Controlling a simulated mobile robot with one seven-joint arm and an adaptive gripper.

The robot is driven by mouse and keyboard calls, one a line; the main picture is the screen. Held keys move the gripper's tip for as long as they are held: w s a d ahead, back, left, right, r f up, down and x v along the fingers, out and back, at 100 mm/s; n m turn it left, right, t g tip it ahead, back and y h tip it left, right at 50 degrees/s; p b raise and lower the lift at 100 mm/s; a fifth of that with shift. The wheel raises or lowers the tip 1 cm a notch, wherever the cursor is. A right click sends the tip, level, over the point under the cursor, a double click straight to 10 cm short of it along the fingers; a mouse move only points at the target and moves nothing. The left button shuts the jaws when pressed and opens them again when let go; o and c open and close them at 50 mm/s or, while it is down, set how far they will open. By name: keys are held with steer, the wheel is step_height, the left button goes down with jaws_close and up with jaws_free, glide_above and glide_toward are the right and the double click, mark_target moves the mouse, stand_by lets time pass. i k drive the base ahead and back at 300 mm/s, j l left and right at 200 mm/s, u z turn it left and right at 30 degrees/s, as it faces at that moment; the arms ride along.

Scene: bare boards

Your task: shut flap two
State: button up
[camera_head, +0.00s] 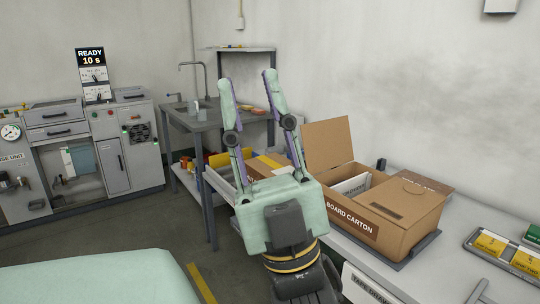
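A brown carton (353,229) labelled "BOARD CARTON" sits on the bench to the right of my gripper. One flap (326,144) stands upright at its left far side. A panel (408,196) covers its right part and lies flat. Between them the carton is open, and a pale printed item (352,185) shows inside. I cannot read which flap is flap two. My gripper (248,86) is open and empty, its two fingers apart and pointing up, left of the upright flap in the picture. Its body hides the carton's left end.
The carton rests in a dark tray (428,244) on a grey bench (447,271). A rack of yellow cards (491,243) lies at the right. A brown sheet (428,181) and a small dark object (381,164) are behind the carton. A sink table (188,117) stands at the back.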

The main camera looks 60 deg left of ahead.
mark_target(326, 143)
steer(key=u, duration=1.4)
steer(key=i+j, duration=0.3)
steer(key=i, duration=0.2)
steer(key=i+j+z, duration=0.1)
steer(key=i+j, duration=0.15)
steer(key=i, duration=0.25)
